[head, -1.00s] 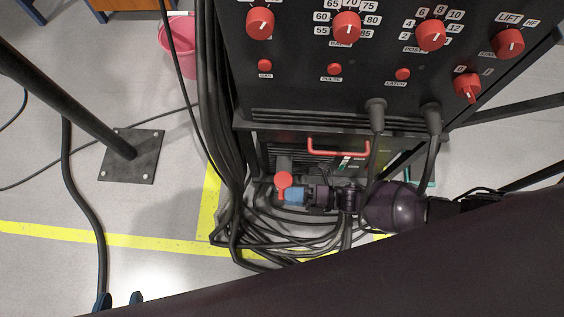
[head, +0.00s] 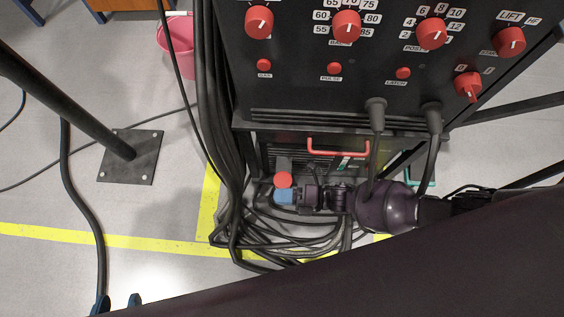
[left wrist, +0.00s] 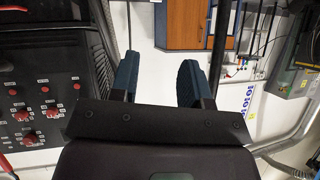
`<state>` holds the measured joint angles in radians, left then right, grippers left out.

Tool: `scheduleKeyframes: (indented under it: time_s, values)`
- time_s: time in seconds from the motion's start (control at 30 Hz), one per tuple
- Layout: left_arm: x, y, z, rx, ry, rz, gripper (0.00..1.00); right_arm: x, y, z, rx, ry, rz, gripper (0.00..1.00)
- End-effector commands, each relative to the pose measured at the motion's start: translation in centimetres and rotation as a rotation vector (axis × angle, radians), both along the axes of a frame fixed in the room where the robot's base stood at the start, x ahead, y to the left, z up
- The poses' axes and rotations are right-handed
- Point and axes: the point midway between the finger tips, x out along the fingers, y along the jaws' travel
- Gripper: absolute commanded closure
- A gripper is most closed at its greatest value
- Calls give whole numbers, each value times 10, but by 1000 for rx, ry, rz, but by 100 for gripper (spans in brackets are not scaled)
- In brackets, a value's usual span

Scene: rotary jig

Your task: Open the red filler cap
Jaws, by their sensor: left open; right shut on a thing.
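The red filler cap (head: 283,180) shows as a small red round piece low at the front of the black machine, left of the red handle. My right gripper (head: 285,196), with blue fingertips, comes in from the right and is shut on the cap; the fingers hide its lower part. My left gripper (head: 118,302) is at the bottom left edge, far from the cap. It is open and empty, and its two blue fingers also show apart in the left wrist view (left wrist: 158,85).
The black machine (head: 350,100) has several red knobs. A red handle (head: 338,148) is close to my right gripper. Loose black cables (head: 290,235) lie below it. A black post on a base plate (head: 131,157) and a pink bucket (head: 178,45) stand to the left.

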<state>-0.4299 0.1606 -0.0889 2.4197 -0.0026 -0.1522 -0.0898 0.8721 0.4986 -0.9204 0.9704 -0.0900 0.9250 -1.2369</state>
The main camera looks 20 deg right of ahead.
Motion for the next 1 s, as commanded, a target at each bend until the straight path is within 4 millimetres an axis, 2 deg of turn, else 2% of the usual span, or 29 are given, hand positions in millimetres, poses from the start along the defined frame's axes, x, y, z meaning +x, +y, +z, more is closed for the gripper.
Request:
scheduleKeyframes:
  time_s: [0.37,1.0]
  values:
    - [1,0,1,2,3,1,57,1,-1,4,15,47,-1,100]
    - [-1,-3,1,22,51,-13,57,10,-4,36,149,456,-1,100]
